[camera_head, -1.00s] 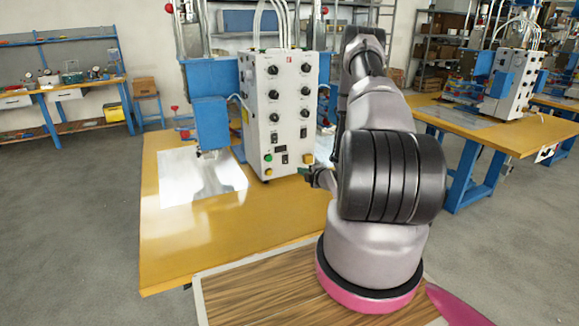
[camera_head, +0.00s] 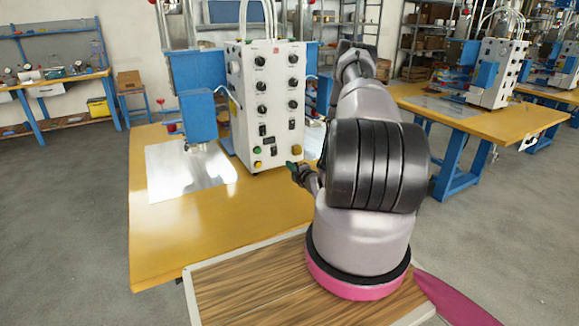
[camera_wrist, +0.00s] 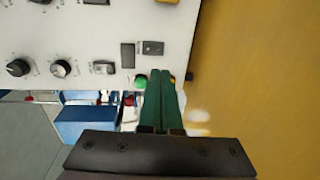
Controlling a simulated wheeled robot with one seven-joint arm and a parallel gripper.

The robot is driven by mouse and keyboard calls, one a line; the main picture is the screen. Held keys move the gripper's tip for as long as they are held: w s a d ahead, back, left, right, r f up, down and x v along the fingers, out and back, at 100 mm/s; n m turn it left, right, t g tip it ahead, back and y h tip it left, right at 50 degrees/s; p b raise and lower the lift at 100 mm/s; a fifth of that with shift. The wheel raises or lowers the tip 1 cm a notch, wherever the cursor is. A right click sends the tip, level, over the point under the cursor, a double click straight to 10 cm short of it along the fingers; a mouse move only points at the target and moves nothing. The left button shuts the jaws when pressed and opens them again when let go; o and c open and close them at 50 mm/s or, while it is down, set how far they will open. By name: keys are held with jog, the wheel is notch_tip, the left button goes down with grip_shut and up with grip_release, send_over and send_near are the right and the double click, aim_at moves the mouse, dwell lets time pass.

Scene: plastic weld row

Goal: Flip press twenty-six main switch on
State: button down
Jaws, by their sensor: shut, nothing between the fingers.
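The white press control box (camera_head: 280,85) stands on the yellow table, with black knobs in columns and dark rocker switches low on its front. One switch (camera_head: 262,130) is at lower left and another (camera_head: 292,124) at lower right; I read no label that tells which is the main switch. The wrist view shows the panel turned sideways, with switches (camera_wrist: 103,67) and (camera_wrist: 152,47) beside a dark rectangle (camera_wrist: 127,55). My gripper (camera_head: 291,165) is shut and empty in front of the panel's lower edge. Its green fingers (camera_wrist: 161,75) overlap the green button (camera_wrist: 140,80) and yellow button (camera_wrist: 172,79) in the wrist view; contact is unclear.
A yellow-orange knob (camera_head: 297,150) sits at the panel's lower right. A blue press part (camera_head: 198,116) is left of the box, over a shiny metal plate (camera_head: 185,170). The yellow table's front (camera_head: 200,235) is clear. Another press table (camera_head: 500,120) stands at right.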

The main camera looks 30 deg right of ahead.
aim_at(275, 155)
jog(key=w, duration=0.3)
jog(key=w+f, duration=0.1)
jog(key=w, duration=0.7)
jog(key=shift+a+f, duration=0.15)
jog(key=shift+w+f, duration=0.1)
jog(key=shift+w, duration=0.05)
